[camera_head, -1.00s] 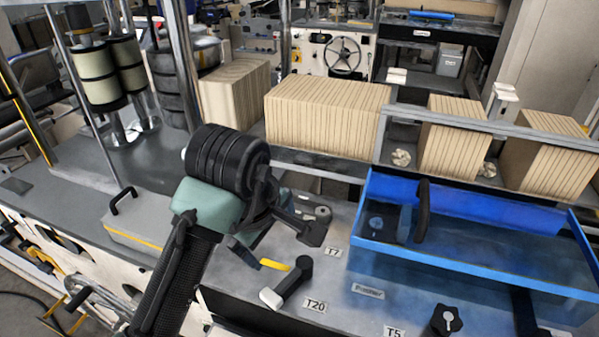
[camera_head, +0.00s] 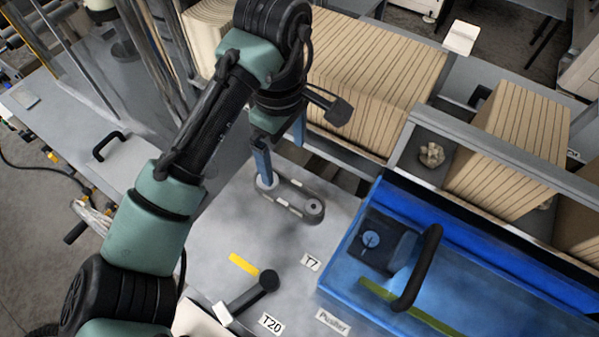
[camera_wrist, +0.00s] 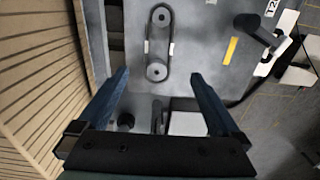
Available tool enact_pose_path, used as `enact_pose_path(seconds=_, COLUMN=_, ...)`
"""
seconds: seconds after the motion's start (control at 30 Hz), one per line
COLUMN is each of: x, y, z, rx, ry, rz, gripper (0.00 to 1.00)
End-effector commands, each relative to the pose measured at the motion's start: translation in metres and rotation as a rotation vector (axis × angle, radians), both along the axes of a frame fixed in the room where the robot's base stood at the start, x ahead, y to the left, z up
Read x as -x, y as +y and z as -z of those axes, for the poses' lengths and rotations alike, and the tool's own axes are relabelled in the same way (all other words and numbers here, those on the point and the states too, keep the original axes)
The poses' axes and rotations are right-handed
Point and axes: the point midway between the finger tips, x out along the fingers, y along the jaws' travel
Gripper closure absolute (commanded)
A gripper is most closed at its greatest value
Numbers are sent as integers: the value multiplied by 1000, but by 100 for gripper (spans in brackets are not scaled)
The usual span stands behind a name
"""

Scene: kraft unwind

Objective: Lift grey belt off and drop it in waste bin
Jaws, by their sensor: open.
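The grey belt (camera_head: 291,209) is a narrow loop around two pulleys on the grey machine top. I cannot tell the fingertips' exact height. No waste bin can be made out.
A black lever (camera_head: 262,287) and yellow strip (camera_head: 243,264) lie in front. Stacked striped cartons (camera_head: 375,80) stand behind the belt, close to my gripper.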

Motion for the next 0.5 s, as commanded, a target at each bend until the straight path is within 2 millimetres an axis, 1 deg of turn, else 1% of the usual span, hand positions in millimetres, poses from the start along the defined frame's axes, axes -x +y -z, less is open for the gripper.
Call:
enact_pose_path(seconds=0.03, x=1, y=-1, z=10, rx=3, ry=4, rz=0, gripper=0)
enact_pose_path(seconds=0.2, x=1, y=-2, z=45, rx=5, ry=5, rz=1, gripper=0)
enact_pose_path(seconds=0.3, x=0, y=-2, z=61, rx=4, ry=3, rz=0, gripper=0)
enact_pose_path(seconds=0.5, x=0, y=-1, z=74, rx=1, ry=1, rz=1, gripper=0)
